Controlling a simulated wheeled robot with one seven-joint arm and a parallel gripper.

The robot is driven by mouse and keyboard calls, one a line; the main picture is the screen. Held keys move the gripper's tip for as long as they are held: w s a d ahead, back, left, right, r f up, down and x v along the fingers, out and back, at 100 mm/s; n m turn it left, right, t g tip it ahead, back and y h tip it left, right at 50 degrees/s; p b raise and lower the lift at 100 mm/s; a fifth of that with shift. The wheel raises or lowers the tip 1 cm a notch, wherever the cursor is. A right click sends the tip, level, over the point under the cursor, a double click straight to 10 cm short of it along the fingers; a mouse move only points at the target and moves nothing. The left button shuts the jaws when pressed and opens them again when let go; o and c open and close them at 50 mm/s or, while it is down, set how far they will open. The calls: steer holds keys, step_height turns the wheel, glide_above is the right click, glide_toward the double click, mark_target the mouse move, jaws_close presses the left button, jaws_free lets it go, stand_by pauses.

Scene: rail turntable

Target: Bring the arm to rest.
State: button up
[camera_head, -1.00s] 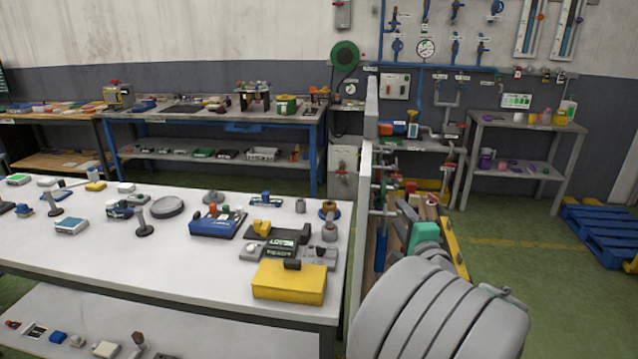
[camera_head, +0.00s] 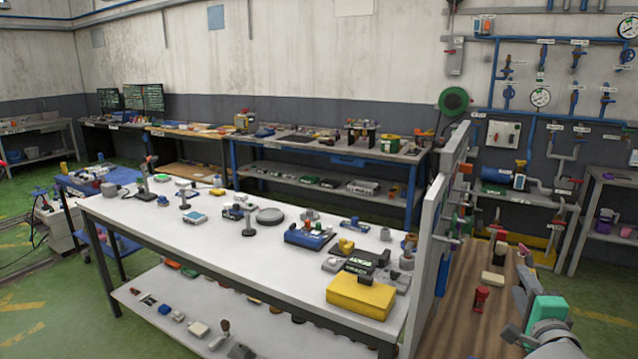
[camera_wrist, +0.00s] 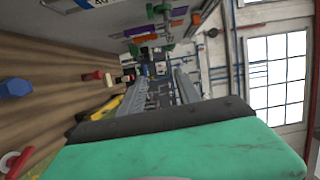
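My gripper (camera_head: 517,300) shows at the lower right in the head view, partly cut off by the frame's edge, with a green block-like part behind its fingers. It is over the wooden bench top (camera_head: 458,310). In the wrist view my gripper (camera_wrist: 163,78) points away from the camera, beyond the wide green part. Its two grey fingers stand apart with a gap between them. I see no object held between them.
A red item (camera_head: 481,299) and a cream block (camera_head: 492,281) lie on the wooden bench near my gripper. An upright grey panel (camera_head: 432,245) separates it from the white table (camera_head: 190,238), which holds several devices and a yellow box (camera_head: 361,296). Green floor is open at the left.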

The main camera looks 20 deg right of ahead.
steer(key=s+a+f+n+g+y, duration=0.2)
steer(key=a+f+n+g+y, duration=0.15)
steer(key=f, duration=0.55)
steer(key=s+a+f+n+g+y, duration=0.2)
steer(key=f+n+g, duration=0.15)
steer(key=f, duration=0.55)
steer(key=s+a+f+n+g+y, duration=0.35)
steer(key=s+a+f+g, duration=0.3)
steer(key=s+a, duration=0.4)
steer(key=w+a+r+n, duration=0.3)
steer(key=w+a+n, duration=0.1)
steer(key=a, duration=0.5)
steer(key=w+a+r+n+t, duration=0.1)
steer(key=w+a+r+n, duration=0.3)
steer(key=a, duration=0.5)
steer(key=w+a+r+n, duration=0.3)
steer(key=w+a+n, duration=0.2)
steer(key=a, duration=0.5)
steer(key=shift+w+r+n+t, duration=0.3)
steer(key=shift+w+n+t, duration=0.05)
steer(key=shift+w, duration=0.6)
